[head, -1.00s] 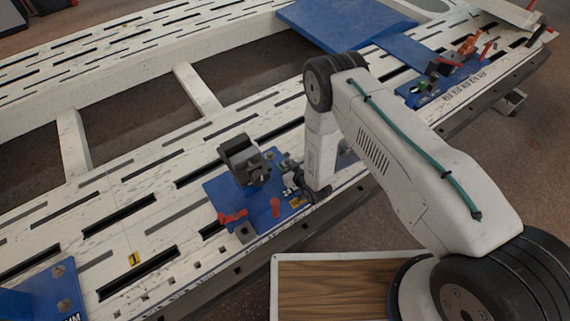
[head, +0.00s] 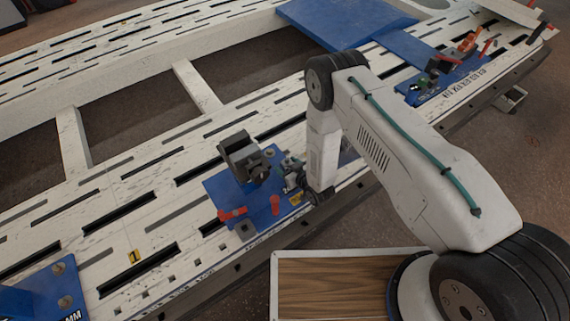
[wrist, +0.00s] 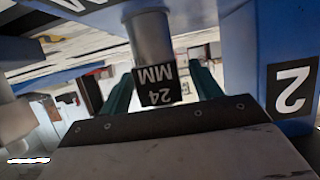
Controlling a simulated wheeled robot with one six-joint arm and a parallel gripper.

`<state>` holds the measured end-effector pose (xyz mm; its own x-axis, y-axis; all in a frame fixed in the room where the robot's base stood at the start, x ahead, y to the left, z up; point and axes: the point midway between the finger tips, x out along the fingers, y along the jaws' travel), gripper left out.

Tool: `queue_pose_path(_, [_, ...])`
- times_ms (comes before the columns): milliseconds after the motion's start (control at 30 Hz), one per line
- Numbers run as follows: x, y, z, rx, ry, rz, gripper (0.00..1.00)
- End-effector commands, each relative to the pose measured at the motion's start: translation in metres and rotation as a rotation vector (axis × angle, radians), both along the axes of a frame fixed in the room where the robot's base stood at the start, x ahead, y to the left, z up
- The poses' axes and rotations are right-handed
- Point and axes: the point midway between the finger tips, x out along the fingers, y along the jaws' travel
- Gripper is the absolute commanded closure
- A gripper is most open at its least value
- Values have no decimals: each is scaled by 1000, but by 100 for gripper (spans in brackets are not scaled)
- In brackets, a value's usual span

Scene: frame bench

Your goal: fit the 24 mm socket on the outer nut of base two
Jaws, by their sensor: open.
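In the wrist view a grey cylinder, seemingly the 24 mm socket (wrist: 152,38), bears a black tag reading "24 MM" upside down. My gripper (wrist: 162,86) has its two teal fingers apart, one on each side of the tag. I cannot tell whether they touch it. A blue block with a black "2" label (wrist: 291,86) is close at the right. In the head view my gripper (head: 292,172) is at the right side of a blue base plate (head: 217,188) with a dark clamp (head: 243,158). I cannot clearly make out the outer nut.
The white slotted bench (head: 130,205) runs across the head view. Red pieces (head: 233,214) lie at the plate's front. Another blue base (head: 45,290) is at lower left, and a blue rack with tools (head: 450,80) at upper right. A wooden-topped tray (head: 335,290) is at the front.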

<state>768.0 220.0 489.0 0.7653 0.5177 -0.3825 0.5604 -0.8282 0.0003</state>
Motion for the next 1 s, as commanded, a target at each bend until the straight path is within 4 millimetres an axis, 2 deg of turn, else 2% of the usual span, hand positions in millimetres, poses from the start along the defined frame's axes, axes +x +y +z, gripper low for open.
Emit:
queue_pose_path(200, [-30,-21,15,0,4,-3,37])
queue_pose_path(400, [-44,-30,22,0,0,-1,37])
queue_pose_path(1000, [-46,-31,23,1,1,0,37])
